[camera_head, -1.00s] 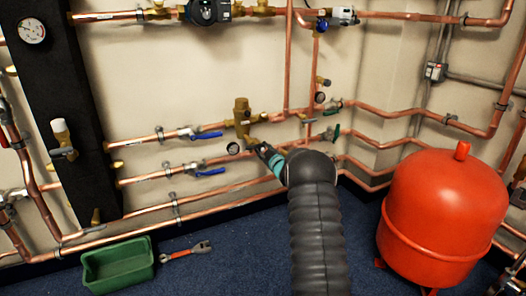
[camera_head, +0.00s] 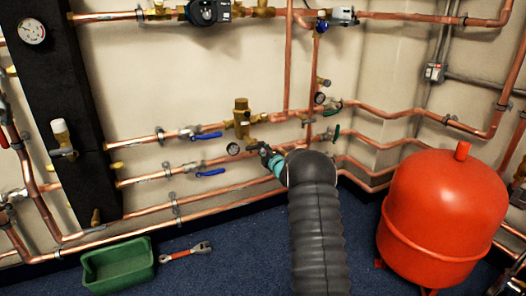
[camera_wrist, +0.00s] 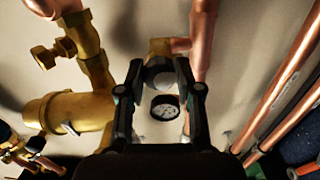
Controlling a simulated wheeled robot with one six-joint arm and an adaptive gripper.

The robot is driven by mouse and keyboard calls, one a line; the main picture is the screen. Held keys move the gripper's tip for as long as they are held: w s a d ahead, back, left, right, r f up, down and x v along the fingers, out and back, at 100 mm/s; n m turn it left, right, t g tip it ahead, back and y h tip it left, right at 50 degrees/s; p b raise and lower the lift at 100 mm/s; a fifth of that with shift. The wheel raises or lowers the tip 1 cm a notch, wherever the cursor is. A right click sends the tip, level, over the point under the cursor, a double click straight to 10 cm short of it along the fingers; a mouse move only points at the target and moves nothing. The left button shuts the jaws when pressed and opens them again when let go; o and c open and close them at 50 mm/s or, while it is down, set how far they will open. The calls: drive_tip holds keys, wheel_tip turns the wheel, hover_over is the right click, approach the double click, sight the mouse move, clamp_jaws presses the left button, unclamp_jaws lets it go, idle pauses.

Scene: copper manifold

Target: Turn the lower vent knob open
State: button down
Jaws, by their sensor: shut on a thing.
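My gripper (camera_head: 262,149) reaches to the lower pipes, just right of the brass valve body (camera_head: 242,120). A brass fitting (camera_wrist: 160,47) shows just beyond the knob. In the head view my gripper hides the knob.
A small round gauge (camera_head: 233,149) sits close left of my gripper; a gauge (camera_wrist: 165,107) also shows between the fingers. Copper pipes and blue lever handles (camera_head: 208,172) lie left. A red tank (camera_head: 445,215) stands right. A green bin (camera_head: 118,265) and wrench (camera_head: 188,252) lie on the floor.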

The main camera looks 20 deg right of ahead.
drive_tip(key=shift+r+n, duration=0.1)
drive_tip(key=shift+n, duration=2)
drive_tip(key=c, duration=0.8)
unclamp_jaws()
drive_tip(key=shift+w+a, duration=0.1)
drive_tip(key=shift+o, duration=0.2)
drive_tip(key=shift+s, duration=0.2)
drive_tip(key=shift+s, duration=0.3)
drive_tip(key=s, duration=1.1)
drive_tip(key=shift+d, duration=0.3)
